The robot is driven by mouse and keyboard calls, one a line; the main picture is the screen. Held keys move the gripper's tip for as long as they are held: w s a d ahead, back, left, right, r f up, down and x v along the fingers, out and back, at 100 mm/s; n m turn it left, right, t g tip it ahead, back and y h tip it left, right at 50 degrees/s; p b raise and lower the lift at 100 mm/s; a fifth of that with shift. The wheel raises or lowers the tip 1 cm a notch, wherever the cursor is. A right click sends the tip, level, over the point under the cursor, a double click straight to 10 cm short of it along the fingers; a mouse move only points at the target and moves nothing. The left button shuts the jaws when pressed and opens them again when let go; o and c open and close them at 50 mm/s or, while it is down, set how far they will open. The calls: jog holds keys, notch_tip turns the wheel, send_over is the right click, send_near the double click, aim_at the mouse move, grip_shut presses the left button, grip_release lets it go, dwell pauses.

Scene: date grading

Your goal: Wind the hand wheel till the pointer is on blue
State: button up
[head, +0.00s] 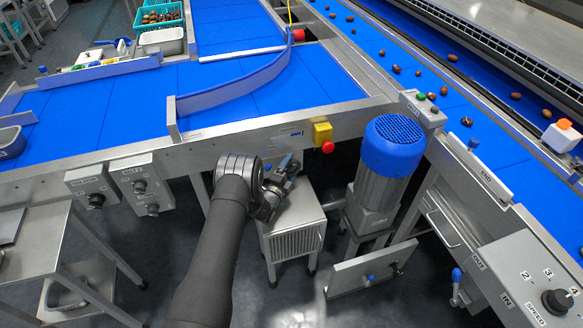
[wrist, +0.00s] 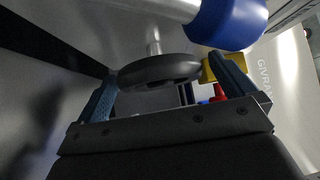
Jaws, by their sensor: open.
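My gripper (head: 284,172) is in front of the conveyor's steel side rail in the head view, above a small grey cabinet. In the wrist view its two blue-grey fingers (wrist: 166,74) stand wide apart. A dark round wheel (wrist: 150,74) on a pale shaft lies in the space between them, seen nearly edge-on. The fingers are open and I see no clear contact with the wheel. In the head view I cannot make the wheel out behind the gripper. I cannot make out a pointer or a blue mark for it in either view.
A yellow box (head: 322,132) with a red button (head: 328,147) is right of the gripper. A blue-topped motor (head: 392,146) stands further right. The grey cabinet (head: 292,222) is below. A blue-ended cylinder (wrist: 228,22) hangs close above the wheel in the wrist view.

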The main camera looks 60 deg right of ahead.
aim_at(290, 170)
jog(key=shift+d+r, duration=0.1)
jog(key=shift+d, duration=0.7)
jog(key=shift+c, duration=0.2)
jog(key=c, duration=0.9)
jog(key=shift+n+h, duration=0.5)
jog(key=shift+n, duration=0.2)
jog(key=o, duration=0.9)
jog(key=shift+o, duration=0.2)
jog(key=shift+s+a+f, duration=0.1)
jog(key=shift+a+f, duration=0.15)
jog(key=shift+a, duration=1)
jog(key=shift+w+a+f, duration=0.1)
jog(key=shift+a+f, duration=0.1)
jog(key=shift+a, duration=1)
jog(key=shift+s+a+f, duration=0.1)
jog(key=shift+a+f, duration=0.15)
jog(key=shift+a, duration=1)
